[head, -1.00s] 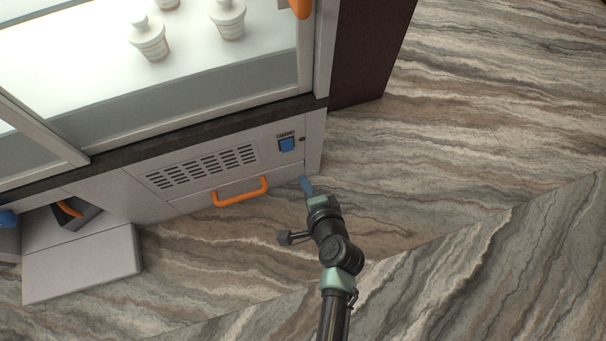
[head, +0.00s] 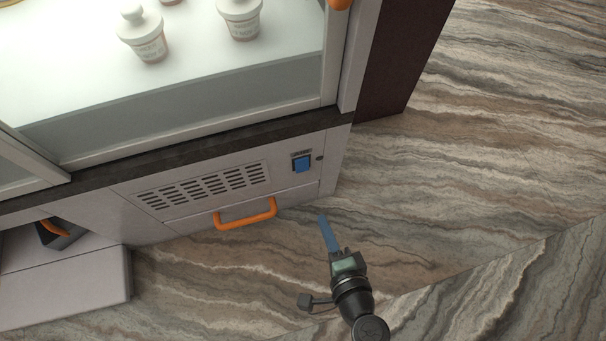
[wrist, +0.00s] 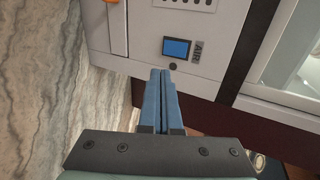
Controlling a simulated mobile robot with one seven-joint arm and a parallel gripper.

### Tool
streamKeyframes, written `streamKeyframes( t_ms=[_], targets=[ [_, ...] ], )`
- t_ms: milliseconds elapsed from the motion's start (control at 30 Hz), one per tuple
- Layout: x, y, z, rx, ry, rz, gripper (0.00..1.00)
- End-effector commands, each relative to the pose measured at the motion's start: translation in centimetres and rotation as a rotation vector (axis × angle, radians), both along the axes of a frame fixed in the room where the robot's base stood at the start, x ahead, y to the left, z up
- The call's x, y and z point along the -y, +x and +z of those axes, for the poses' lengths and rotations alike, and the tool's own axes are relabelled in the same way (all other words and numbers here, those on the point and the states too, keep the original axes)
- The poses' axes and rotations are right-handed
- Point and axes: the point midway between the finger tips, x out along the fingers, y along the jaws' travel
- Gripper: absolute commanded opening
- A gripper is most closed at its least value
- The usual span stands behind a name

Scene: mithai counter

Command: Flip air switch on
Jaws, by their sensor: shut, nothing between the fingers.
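The air switch (head: 302,163) is a blue square rocker in a dark frame on the counter's light grey front panel, near its right end. It also shows in the wrist view (wrist: 177,48), next to a small label reading AIR. My gripper (head: 322,218) has blue fingers, pressed together with nothing between them. In the head view it is below and slightly right of the switch. I cannot tell the remaining gap.
A vent grille (head: 205,188) and an orange handle (head: 246,214) are left of the switch. A glass display case (head: 190,120) with white lidded jars is above. A pale box-like ledge (head: 65,285) juts out at lower left. The marbled floor at right is clear.

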Motion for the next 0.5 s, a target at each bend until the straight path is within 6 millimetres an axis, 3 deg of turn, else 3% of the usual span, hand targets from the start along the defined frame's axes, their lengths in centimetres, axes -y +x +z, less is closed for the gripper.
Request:
streamKeyframes(
  t_ms=[333, 500],
  targets=[
    [0.0, 0.0, 0.1, 0.002, 0.000, -0.001, 0.00],
    [-0.4, 1.3, -0.7, 0.004, 0.000, 0.000, 0.00]
  ],
)
